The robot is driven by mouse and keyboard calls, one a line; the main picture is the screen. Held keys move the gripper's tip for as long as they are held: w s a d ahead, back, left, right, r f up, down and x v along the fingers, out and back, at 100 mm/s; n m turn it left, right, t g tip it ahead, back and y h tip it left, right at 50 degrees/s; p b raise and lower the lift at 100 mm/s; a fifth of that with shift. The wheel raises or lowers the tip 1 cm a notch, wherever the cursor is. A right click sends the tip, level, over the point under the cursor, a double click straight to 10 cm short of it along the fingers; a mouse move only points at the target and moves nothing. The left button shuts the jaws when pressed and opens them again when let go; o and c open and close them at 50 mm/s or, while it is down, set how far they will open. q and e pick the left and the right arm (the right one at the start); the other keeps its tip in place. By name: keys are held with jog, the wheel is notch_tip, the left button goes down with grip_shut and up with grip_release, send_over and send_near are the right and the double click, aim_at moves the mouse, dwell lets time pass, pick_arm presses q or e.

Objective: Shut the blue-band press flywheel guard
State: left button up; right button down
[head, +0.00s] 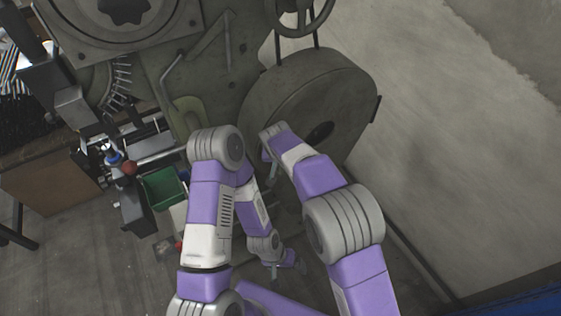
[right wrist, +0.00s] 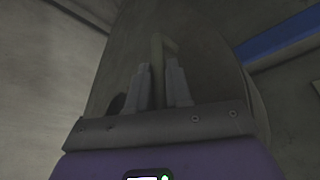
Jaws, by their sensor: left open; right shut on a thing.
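The flywheel guard (head: 345,80) is a large round grey-green drum-like cover on the press's right side in the head view. My right gripper (head: 268,152) is at its near left side, partly hidden by my own wrist. In the right wrist view my right gripper (right wrist: 161,88) is shut on a thin, bent, dull-yellow handle (right wrist: 158,58), with a dark curved surface behind it. My left gripper (head: 287,266) is open and empty, low in front of the press and apart from the guard. I cannot tell how far the guard stands open, and no blue band shows on the press.
The press body (head: 215,75) fills the upper middle, with a spoked handwheel (head: 300,16) above the guard. A green bin (head: 163,188) and a red knob (head: 128,168) are at the left. A wooden bench (head: 50,180) stands farther left. Bare wall (head: 450,110) is at the right.

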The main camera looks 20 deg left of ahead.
jog(key=shift+w+a+r, duration=0.1)
jog(key=shift+a+r, duration=0.05)
jog(key=shift+a, duration=0.1)
jog(key=c, duration=1.1)
grip_release()
jog(key=shift+w+a, duration=0.1)
jog(key=v, duration=0.3)
jog(key=p+v, duration=0.1)
jog(key=v, duration=0.3)
jog(key=shift+d+r, duration=0.2)
jog(key=shift+d, duration=0.05)
jog(key=shift+f, duration=0.1)
